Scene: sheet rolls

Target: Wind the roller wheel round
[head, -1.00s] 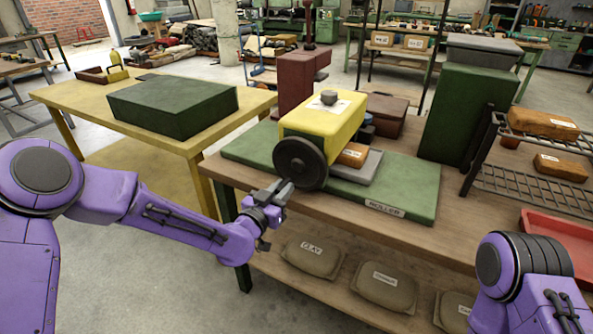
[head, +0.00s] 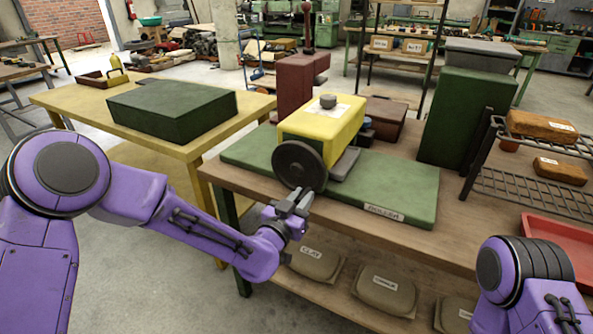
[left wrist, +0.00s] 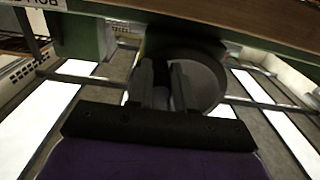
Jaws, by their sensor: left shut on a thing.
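The roller machine has a yellow body (head: 318,128) on a green base (head: 395,190) labelled ROLLER. A dark round wheel (head: 299,166) is on its front side, facing me. A grey slab (head: 345,163) shows partly at the right of the body. My left gripper (head: 296,200) is at the lower edge of the wheel, shut on what seems to be its handle, which the fingers hide. In the left wrist view the fingers (left wrist: 165,85) are in front of the wheel (left wrist: 208,78). My right gripper is out of view; only part of my right arm shows.
The machine stands on a wooden bench (head: 450,238) with bags (head: 386,290) on its lower shelf. A green block (head: 172,107) lies on the yellow table (head: 75,98) at left. A wire rack (head: 530,178) and a red tray (head: 558,245) are at right.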

